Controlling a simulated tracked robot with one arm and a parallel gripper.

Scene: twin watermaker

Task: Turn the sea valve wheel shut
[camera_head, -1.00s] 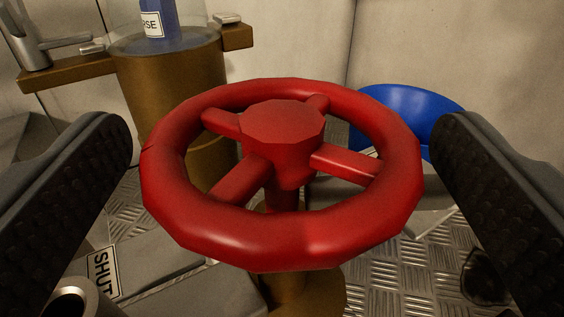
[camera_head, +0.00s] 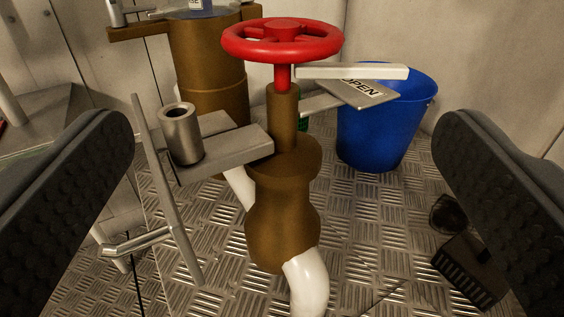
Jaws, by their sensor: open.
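The sea valve wheel (camera_head: 235,47) is a red handwheel with spokes and a hub. It sits level on a red stem above a brown valve body (camera_head: 283,205), at the upper middle of the view. My gripper (camera_head: 282,150) is open and empty, its two dark ribbed fingers at the left and right edges. The wheel is ahead of the fingers and above the middle of the gap, touching neither. An OPEN plate (camera_head: 362,92) sticks out to the right below the wheel. No SHUT plate shows now.
A grey bracket with a metal cup (camera_head: 181,134) extends left of the valve. A blue bucket (camera_head: 385,125) stands behind right on the patterned metal floor (camera_head: 375,220). A brown cylinder (camera_head: 208,70) stands behind left. A white pipe (camera_head: 308,283) leaves the valve below. A dark slotted object lies lower right.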

